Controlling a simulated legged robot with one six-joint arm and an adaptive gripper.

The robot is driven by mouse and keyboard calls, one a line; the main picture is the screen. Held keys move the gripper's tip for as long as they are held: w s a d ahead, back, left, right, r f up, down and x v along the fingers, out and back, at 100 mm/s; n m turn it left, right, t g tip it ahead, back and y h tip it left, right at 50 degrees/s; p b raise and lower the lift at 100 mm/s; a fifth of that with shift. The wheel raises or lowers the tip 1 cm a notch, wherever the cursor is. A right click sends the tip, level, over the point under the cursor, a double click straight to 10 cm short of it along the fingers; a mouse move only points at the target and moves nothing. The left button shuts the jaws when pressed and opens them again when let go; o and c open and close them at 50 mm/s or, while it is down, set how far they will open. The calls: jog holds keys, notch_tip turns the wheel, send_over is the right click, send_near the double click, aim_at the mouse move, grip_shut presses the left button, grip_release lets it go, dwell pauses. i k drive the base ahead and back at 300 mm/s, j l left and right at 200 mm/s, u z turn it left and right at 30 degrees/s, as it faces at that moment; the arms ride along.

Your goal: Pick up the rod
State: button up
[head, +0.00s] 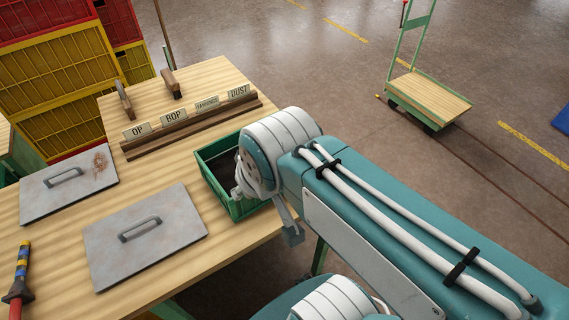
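A rod-like piece with yellow and blue bands and a red end (20,273) lies on the wooden table at the lower left of the head view; its lower end runs towards the picture's bottom edge. It is the likeliest rod, but I cannot be sure. My teal and white arm reaches in from the lower right to the green tray at the table's right edge. A small grey part (291,233), perhaps of my gripper, shows below the arm joint by the tray. The rest of my gripper is hidden, so its opening and any contents do not show. It is well right of the banded piece.
The table (60,215) holds two grey handled plates (68,185) (145,236), a rack with label cards (190,122) and two wooden-handled tools (173,84) (124,101). A green tray (218,180) sits at its right edge. Crates (60,70) stand behind; a cart (428,98) stands on open floor.

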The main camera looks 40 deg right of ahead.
aim_at(18, 295)
jog(key=i+j+z, duration=0.1)
jog(key=z, duration=0.35)
jog(key=j+z, duration=0.25)
jog(key=z, duration=0.15)
jog(key=k+l+u, duration=0.1)
jog(key=l+u, duration=0.15)
jog(key=u, duration=0.7)
jog(key=i+j+u, duration=0.1)
jog(key=u, duration=1.15)
jog(key=k+u, duration=0.25)
jog(key=k+z, duration=0.15)
jog(key=z, duration=0.3)
jog(key=k+l+z, duration=0.15)
jog(key=z, duration=0.25)
jog(key=i+j+z, duration=0.15)
jog(key=j+z, duration=0.25)
jog(key=j, duration=0.2)
jog(key=j+z, duration=0.4)
jog(key=j, duration=0.2)
jog(key=i+j, duration=0.1)
jog(key=j, duration=1.65)
jog(key=i, duration=0.05)
